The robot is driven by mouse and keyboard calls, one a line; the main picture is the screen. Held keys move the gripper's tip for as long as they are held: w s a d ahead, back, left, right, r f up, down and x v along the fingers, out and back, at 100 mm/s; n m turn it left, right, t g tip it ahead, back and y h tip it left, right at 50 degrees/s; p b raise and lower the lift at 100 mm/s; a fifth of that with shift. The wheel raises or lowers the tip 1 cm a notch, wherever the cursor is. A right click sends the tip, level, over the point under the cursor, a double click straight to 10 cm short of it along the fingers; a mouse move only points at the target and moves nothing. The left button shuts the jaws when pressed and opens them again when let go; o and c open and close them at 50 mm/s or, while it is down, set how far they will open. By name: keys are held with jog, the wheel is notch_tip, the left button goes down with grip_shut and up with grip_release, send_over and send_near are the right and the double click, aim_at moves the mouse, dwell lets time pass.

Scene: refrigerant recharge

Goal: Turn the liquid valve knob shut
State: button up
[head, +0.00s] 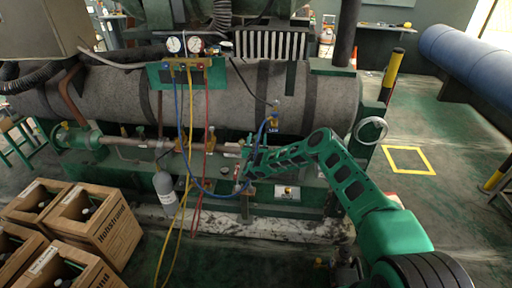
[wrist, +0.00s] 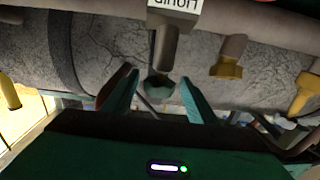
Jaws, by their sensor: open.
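The liquid valve knob (wrist: 160,88) is a small dark green knob on the end of a grey stem, below an upside-down white label reading LIQUID (wrist: 175,8) in the wrist view. My gripper (wrist: 159,79) is open, with one green finger on each side of the knob. Gaps show between the knob and both fingers; I see no contact. In the head view my gripper (head: 244,168) is at the pipework in front of the grey tank, and I cannot make out the knob there.
A green gauge manifold (head: 183,72) hangs on the grey tank (head: 325,98), with blue, yellow and red hoses running down near my gripper. Brass fittings (wrist: 228,70) sit to the right in the wrist view. The right floor is mostly clear.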

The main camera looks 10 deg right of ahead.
aim_at(257, 140)
jog(key=v, duration=0.6)
jog(key=shift+s+a+f, duration=0.1)
jog(key=shift+s+a, duration=0.05)
jog(key=shift+s, duration=0.2)
notch_tip(257, 140, down, 5)
jog(key=s+d+m+g+y, duration=0.15)
jog(key=m+y, duration=0.35)
jog(key=m, duration=1.3)
notch_tip(257, 140, up, 5)
jog(key=s+d+m+t+y, duration=0.2)
jog(key=m+y, duration=0.1)
jog(key=m, duration=1)
jog(key=w, duration=0.6)
jog(key=w+a, duration=0.1)
jog(key=w, duration=0.3)
jog(key=shift+a, duration=0.15)
